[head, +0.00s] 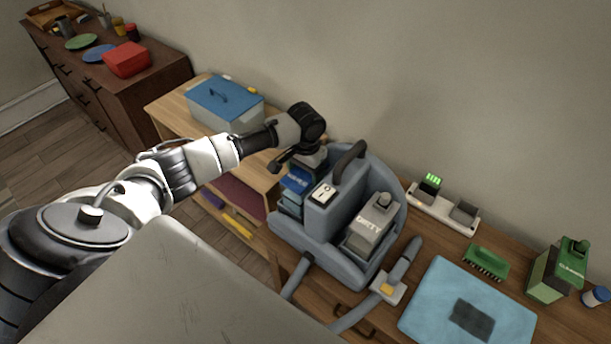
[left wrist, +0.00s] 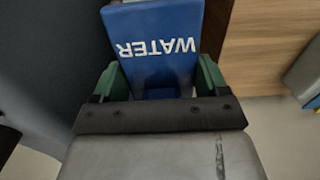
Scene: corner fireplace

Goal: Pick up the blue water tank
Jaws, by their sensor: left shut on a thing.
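The blue water tank (head: 297,181) sits at the left side of the grey-blue cleaning machine (head: 326,212), partly hidden under my left gripper. In the left wrist view the tank (left wrist: 155,30) shows its blue face with the word WATER upside down. My left gripper (head: 291,163) reaches in from the left over the tank. In the left wrist view its green-padded fingers (left wrist: 160,82) stand on both sides of the tank's narrow end, shut on it. I cannot tell whether the tank has left its seat. My right gripper is not in view.
A grey tank marked DIRTY (head: 372,222) sits in the machine's right side, and a black handle (head: 349,160) arches between. A blue-lidded box (head: 226,105) stands behind left.

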